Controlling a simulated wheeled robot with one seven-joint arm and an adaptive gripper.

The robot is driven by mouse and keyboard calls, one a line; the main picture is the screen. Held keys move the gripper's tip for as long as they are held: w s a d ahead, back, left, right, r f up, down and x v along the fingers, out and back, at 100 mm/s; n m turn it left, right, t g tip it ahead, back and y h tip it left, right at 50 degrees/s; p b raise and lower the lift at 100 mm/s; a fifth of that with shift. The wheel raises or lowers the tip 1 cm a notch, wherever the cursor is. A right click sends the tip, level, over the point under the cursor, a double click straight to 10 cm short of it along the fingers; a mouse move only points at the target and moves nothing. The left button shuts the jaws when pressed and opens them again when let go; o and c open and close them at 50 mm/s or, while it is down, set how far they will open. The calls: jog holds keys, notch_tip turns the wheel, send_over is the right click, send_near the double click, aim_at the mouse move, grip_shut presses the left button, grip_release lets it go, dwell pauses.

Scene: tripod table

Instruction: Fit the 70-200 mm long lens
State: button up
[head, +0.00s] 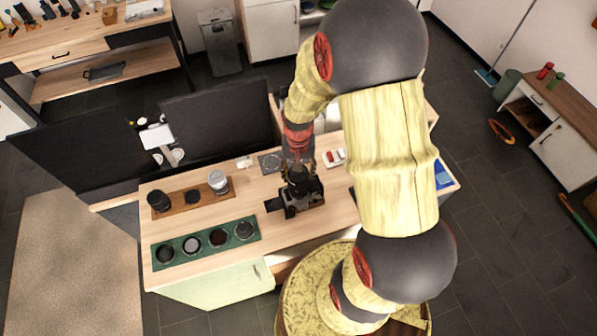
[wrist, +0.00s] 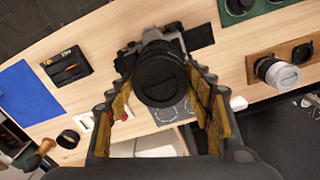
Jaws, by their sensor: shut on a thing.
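My gripper (head: 298,158) is over the camera body (head: 297,200) on the table. In the wrist view my gripper (wrist: 163,108) has its fingers on both sides of a black lens (wrist: 160,80) and is shut on it. The lens lines up with the camera body (wrist: 150,38); I cannot tell whether it is seated in the mount. A light grey lens (head: 218,182) stands on the brown tray (head: 205,203), and it also shows in the wrist view (wrist: 277,72). No focal length marking is readable.
A green tray (head: 247,221) with several round lenses or caps lies at the front left. A dark lens (head: 158,201) stands on the brown tray. The wrist view shows a black box (wrist: 66,66) and a blue mat (wrist: 35,97). Dark panels (head: 218,120) rise behind the table.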

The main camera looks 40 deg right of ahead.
jog(key=shift+s+f+m, duration=0.15)
jog(key=shift+m, duration=0.35)
jog(key=o, duration=1.3)
jog(key=shift+o, duration=1.3)
jog(key=shift+r, duration=0.2)
jog(key=shift+r+p, duration=2.45)
jog(key=shift+r, duration=1)
